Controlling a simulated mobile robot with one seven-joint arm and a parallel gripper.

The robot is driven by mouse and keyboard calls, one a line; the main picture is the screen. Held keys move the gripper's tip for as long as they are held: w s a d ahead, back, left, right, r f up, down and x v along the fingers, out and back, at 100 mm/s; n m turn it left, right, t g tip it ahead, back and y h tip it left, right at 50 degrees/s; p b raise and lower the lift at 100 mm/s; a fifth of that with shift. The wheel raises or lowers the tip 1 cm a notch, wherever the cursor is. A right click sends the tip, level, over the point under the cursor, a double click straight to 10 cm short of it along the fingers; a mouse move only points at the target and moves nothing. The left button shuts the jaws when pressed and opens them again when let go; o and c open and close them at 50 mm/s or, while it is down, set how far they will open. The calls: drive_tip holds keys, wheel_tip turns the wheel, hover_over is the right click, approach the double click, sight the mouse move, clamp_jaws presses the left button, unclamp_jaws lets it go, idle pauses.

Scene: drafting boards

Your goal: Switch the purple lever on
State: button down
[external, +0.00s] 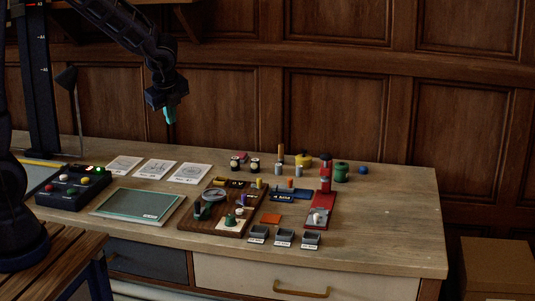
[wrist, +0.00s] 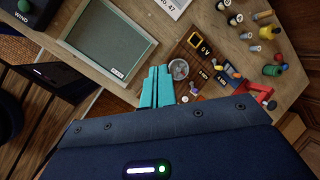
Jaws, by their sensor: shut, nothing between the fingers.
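The purple lever (external: 242,199) is a small upright piece on the right part of a dark wooden board (external: 188,226) in the external view. It is too small there to tell its switch position. My gripper (external: 170,116) hangs in the air above the back of the table, up and to the left of the board. Its teal fingers (wrist: 157,86) are shut together and empty, apart from everything.
A round dial (external: 214,194) and other small controls crowd the board. A green panel (external: 140,205) and a button box (external: 74,187) lie to its left. A red stand (external: 324,185), several pegs and grey bins (external: 284,236) are to its right. The table's right end is clear.

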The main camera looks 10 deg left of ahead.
drive_tip(key=s+d+f+m, duration=0.3)
drive_tip(key=d+f+m, duration=0.2)
drive_tip(key=d, duration=0.4)
drive_tip(key=s+d+f+m+h, duration=0.1)
drive_tip(key=s+d+f+m, duration=0.3)
drive_tip(key=d+f+m, duration=0.2)
drive_tip(key=d+f, duration=0.2)
drive_tip(key=d, duration=0.1)
drive_tip(key=shift+d, duration=0.4)
drive_tip(key=x, duration=1)
drive_tip(key=shift+s+d, duration=0.15)
drive_tip(key=w, duration=0.3)
drive_tip(key=shift+w+d, duration=0.1)
drive_tip(key=shift+w, duration=0.45)
